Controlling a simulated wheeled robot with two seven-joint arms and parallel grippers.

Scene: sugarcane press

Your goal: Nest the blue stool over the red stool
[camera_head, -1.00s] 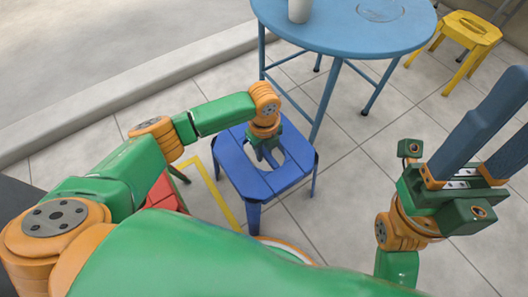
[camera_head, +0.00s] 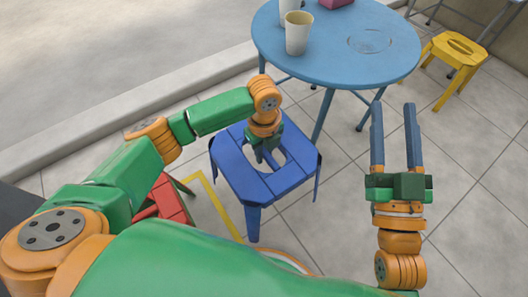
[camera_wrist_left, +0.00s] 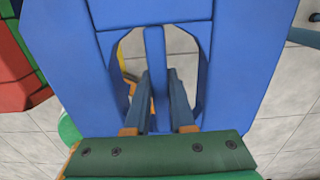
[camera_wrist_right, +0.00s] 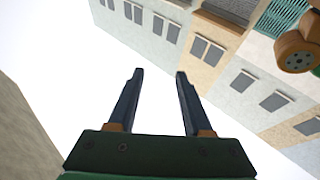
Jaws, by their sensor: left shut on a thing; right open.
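The blue stool (camera_head: 240,175) is upright, right of the red stool in the head view. My left gripper (camera_head: 266,158) reaches down into the opening in its seat. In the left wrist view my left fingers (camera_wrist_left: 158,95) are shut on the bar across the opening of the blue stool (camera_wrist_left: 115,100). The red stool (camera_head: 165,200) stands to the left, partly hidden behind my left arm; its edge shows in the left wrist view (camera_wrist_left: 18,70). My right gripper (camera_head: 393,140) is open and empty, fingers pointing up, away from both stools. I cannot tell whether the blue stool's feet touch the floor.
A round blue table (camera_head: 340,45) with cups (camera_head: 298,35) stands behind the blue stool. A yellow stool (camera_head: 455,48) stands at the back right. A yellow line (camera_head: 215,205) marks the tiled floor between the red and blue stools. Tiles at right are clear.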

